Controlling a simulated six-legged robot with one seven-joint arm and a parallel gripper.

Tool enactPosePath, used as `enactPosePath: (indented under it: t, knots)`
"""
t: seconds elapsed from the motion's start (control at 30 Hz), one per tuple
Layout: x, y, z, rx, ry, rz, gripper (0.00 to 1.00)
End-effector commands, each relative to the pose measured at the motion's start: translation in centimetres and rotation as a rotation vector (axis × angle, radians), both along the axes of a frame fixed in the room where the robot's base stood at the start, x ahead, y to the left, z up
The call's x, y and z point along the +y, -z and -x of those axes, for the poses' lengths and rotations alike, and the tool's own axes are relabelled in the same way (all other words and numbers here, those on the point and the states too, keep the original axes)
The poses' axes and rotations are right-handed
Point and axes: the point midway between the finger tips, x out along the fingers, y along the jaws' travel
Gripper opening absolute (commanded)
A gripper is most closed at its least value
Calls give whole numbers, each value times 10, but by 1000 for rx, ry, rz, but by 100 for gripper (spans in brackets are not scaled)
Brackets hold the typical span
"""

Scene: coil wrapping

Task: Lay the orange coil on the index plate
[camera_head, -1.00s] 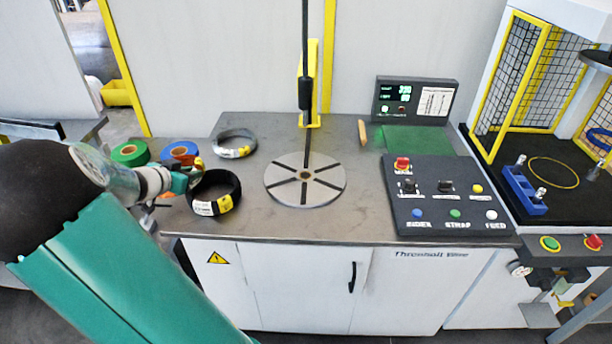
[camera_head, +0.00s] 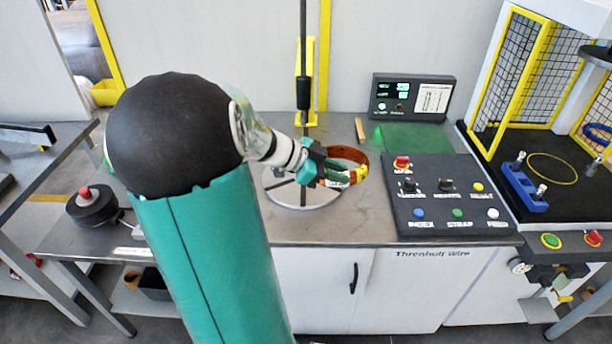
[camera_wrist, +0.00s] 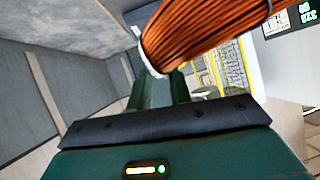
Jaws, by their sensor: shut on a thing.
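My gripper (camera_head: 337,176) is shut on the orange coil (camera_head: 350,153), a ring of copper-orange wire with a yellow label. In the head view the coil shows over the right and far part of the index plate; its exact height above the plate is hard to tell. The index plate (camera_head: 290,196) is a pale round disc with dark radial slots, partly hidden by my arm and the coil. In the wrist view the orange coil (camera_wrist: 205,30) crosses the top, tilted, with a white band at its lower end, between my green fingers.
A black control panel (camera_head: 445,195) with buttons stands right of the plate. A vertical post (camera_head: 303,60) stands at the plate's back.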

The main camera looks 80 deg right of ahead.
Motion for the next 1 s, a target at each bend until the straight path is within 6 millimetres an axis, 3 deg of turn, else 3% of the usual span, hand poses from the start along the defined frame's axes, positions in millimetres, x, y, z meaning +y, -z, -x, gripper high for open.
enactPosePath:
  t: [0.17, 1.0]
  knots:
    - [4, -3, -2, -1, 6, 12, 0]
    - [52, -8, -71, -59, -57, 146, 0]
